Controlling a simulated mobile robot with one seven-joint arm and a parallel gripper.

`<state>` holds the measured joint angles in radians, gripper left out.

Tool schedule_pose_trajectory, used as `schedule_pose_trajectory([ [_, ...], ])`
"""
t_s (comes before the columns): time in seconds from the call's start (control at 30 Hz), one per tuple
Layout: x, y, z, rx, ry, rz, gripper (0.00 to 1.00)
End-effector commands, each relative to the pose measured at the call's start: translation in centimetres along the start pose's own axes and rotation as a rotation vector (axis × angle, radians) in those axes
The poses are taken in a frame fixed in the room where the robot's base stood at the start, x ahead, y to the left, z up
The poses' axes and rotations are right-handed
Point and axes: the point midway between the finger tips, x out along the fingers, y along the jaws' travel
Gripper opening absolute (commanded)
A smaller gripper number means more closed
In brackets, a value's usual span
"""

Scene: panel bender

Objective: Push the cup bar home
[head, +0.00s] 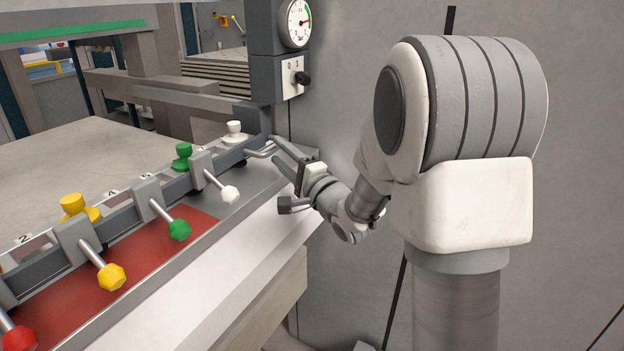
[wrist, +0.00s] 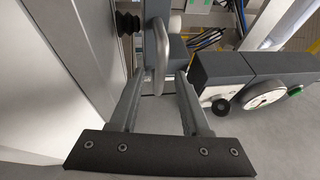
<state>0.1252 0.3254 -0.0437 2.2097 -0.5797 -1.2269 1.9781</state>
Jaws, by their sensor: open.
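The cup bar (head: 130,212) is a long dark grey bar running along the table edge in the head view. It carries clamps with red, yellow, green and white knobs. My gripper (head: 268,150) is at the bar's far right end, beside a pale metal handle (head: 258,153). In the wrist view my gripper (wrist: 160,78) is open, with one finger on each side of the handle (wrist: 161,42). I cannot tell whether either finger touches it. A black suction cup (wrist: 127,22) shows to the left of the handle.
A grey post with a dial gauge (head: 297,22) and a 0/1 switch (head: 293,78) stands just behind the bar's end. The gauge also shows at right in the wrist view (wrist: 264,94). A red strip (head: 120,262) lies under the knobs. A grey wall is behind my arm.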

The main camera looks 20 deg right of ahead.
Motion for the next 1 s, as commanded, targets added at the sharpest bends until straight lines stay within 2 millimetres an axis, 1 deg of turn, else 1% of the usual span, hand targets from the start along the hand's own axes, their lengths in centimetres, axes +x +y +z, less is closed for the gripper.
schedule_pose_trajectory([
  [0.03, -1.2, -0.1, -0.1, 0.0, 0.004, 0.002, 0.47],
  [0.5, -12.6, 0.0, -0.1, 0.001, 0.005, -0.001, 0.47],
  [0.57, -12.7, 0.5, -0.1, -0.003, -0.001, -0.004, 0.47],
  [0.8, -14.0, 0.4, -0.1, -0.002, -0.002, -0.004, 0.47],
  [1.0, -14.7, 0.2, 0.0, -0.001, -0.001, -0.001, 0.47],
])
